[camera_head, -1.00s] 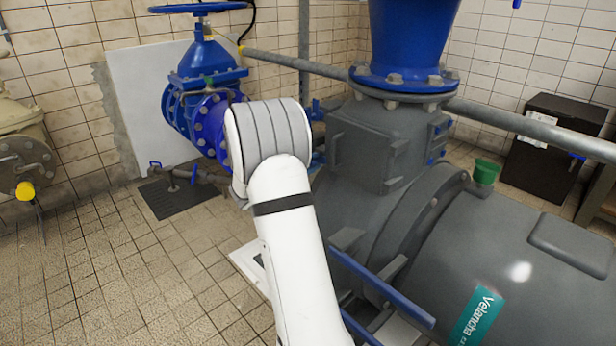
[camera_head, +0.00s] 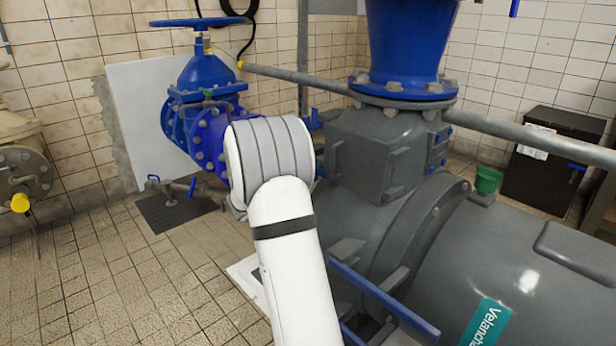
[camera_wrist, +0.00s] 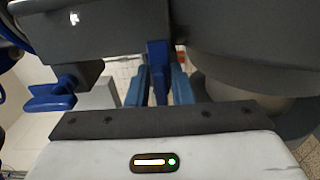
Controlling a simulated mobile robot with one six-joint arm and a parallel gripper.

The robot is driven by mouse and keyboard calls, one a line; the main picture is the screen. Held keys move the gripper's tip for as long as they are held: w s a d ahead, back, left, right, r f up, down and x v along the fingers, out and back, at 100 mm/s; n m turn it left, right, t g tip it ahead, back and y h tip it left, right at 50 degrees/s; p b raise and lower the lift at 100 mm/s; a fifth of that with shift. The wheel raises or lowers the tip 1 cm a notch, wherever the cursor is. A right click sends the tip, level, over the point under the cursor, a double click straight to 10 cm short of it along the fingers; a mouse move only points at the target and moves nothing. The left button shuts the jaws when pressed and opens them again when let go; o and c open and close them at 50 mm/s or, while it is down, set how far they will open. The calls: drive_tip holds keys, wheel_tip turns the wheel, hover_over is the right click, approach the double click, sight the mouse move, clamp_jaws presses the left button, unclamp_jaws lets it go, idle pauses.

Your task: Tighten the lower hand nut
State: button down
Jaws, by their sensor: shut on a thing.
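In the wrist view, my gripper (camera_wrist: 160,88) has its two blue fingers on either side of a dark blue upright piece (camera_wrist: 158,58), which looks like a wing of a hand nut. The fingers are shut on it. A second blue hand nut (camera_wrist: 50,97) stands out at the left, apart from my fingers. I cannot tell from this view which of the two is the lower one. The grey pump housing (camera_wrist: 100,32) fills the top of the wrist view. In the head view, my white arm hides my gripper and the held nut.
The grey pump body (camera_head: 385,150) stands right of my arm, with a blue bar (camera_head: 385,300) low in front. A blue valve (camera_head: 205,75) with a handwheel is behind. Tiled floor (camera_head: 110,270) at left is clear.

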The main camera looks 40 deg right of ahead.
drive_tip(key=shift+d, duration=0.1)
drive_tip(key=c, duration=1.5)
unclamp_jaws()
drive_tip(key=a+p, duration=0.1)
drive_tip(key=a, duration=0.4)
drive_tip(key=a+p, duration=0.1)
drive_tip(key=a, duration=0.1)
drive_tip(key=shift+s+a+p, duration=0.3)
drive_tip(key=shift+s+a, duration=0.05)
drive_tip(key=shift+a, duration=0.05)
